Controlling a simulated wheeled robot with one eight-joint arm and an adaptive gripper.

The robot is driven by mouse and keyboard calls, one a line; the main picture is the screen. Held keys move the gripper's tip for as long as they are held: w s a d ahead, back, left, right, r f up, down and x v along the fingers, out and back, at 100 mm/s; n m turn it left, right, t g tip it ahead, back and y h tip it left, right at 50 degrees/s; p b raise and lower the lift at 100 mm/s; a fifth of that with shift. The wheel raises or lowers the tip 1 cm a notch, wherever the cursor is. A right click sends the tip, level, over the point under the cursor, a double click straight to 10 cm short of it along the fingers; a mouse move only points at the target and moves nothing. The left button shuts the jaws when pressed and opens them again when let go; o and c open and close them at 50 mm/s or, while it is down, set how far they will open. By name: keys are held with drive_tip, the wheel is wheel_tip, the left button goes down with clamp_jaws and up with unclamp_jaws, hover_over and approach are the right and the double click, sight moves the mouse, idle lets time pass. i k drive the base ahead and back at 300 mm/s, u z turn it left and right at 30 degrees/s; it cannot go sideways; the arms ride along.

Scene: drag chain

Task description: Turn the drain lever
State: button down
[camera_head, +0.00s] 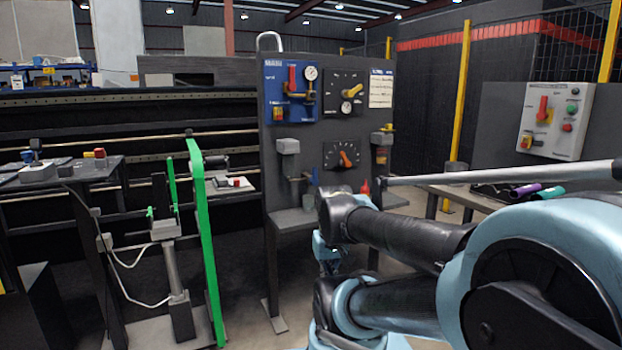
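A blue panel (273,110) is fixed at the upper left of a grey upright board. It carries a red upright lever (292,78), a yellow handle (298,95) and a round white gauge (311,73). I cannot read the labels, so I cannot tell which of these is the drain lever. My folded arm (400,235) fills the lower right and stands in front of the board's lower right part. I cannot make out my gripper's fingers in this view.
The board (270,170) also bears two dial panels, the upper (335,108) with a yellow knob, the lower (343,166) with an orange pointer. A green-framed stand (205,240) is at left. A control box (555,122) with a red handle is at right.

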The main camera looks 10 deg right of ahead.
sight(314, 181)
drive_tip(key=k, duration=0.6)
drive_tip(key=z, duration=0.45)
drive_tip(key=i, duration=1.15)
drive_tip(key=u, duration=0.35)
